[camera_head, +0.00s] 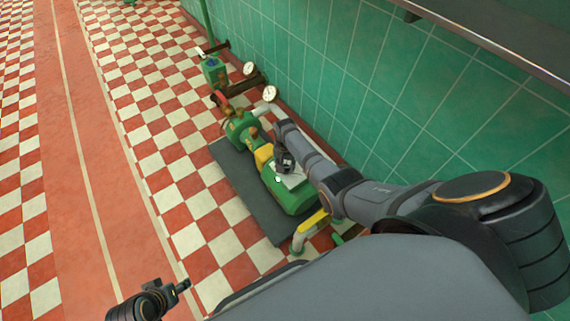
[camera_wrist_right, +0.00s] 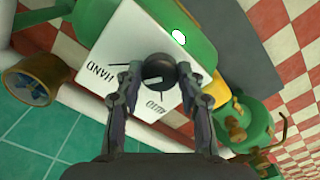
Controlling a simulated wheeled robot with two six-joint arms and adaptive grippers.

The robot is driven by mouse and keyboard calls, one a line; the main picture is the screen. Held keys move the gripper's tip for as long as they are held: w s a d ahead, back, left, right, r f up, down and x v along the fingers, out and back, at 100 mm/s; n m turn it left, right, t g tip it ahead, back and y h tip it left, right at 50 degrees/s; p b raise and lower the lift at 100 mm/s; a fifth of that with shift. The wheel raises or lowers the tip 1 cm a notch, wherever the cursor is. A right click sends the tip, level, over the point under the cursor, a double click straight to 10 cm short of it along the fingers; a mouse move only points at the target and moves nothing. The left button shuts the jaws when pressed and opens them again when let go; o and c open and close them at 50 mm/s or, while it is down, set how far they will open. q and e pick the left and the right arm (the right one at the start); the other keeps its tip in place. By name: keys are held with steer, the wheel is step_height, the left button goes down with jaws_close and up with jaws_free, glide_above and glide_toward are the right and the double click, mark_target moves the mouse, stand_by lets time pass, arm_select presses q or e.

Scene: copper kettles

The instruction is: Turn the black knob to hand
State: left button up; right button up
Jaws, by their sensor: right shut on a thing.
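The black knob (camera_wrist_right: 158,70) sits on a white panel (camera_wrist_right: 140,35) in the right wrist view. The panel has the word HAND to the left of the knob and AUTO below it, both upside down. A pale mark shows on the knob's lower side; I cannot tell which word it points to. My right gripper (camera_wrist_right: 159,77) has one finger on each side of the knob and is shut on it. In the head view, my right gripper (camera_head: 286,162) is at the panel (camera_head: 292,181) and hides the knob. My left gripper (camera_head: 183,287) is at the bottom, away from the panel; its jaws are unclear.
The panel is by a green pump motor (camera_head: 290,198) on a dark grey base (camera_head: 240,185). Pipes and gauges (camera_head: 270,93) stand farther back. A green tiled wall (camera_head: 370,90) is close on the right; chequered floor (camera_head: 200,205) lies open left.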

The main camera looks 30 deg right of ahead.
arm_select(q)
steer(key=shift+s+a+r+g+p, duration=0.1)
steer(key=shift+a+r+g+p, duration=0.1)
steer(key=shift+r, duration=0.15)
steer(key=shift+s+a+r+g+p, duration=0.1)
steer(key=shift+r+p, duration=0.1)
steer(key=shift+r, duration=0.1)
arm_select(e)
steer(key=shift+m, duration=1)
steer(key=shift+w, duration=0.1)
steer(key=o, duration=1.2)
arm_select(q)
steer(key=shift+w+r, duration=0.1)
steer(key=shift+w, duration=0.05)
arm_select(e)
steer(key=shift+r, duration=0.1)
step_height(320, 180, up, 12)
steer(key=shift+f, duration=0.1)
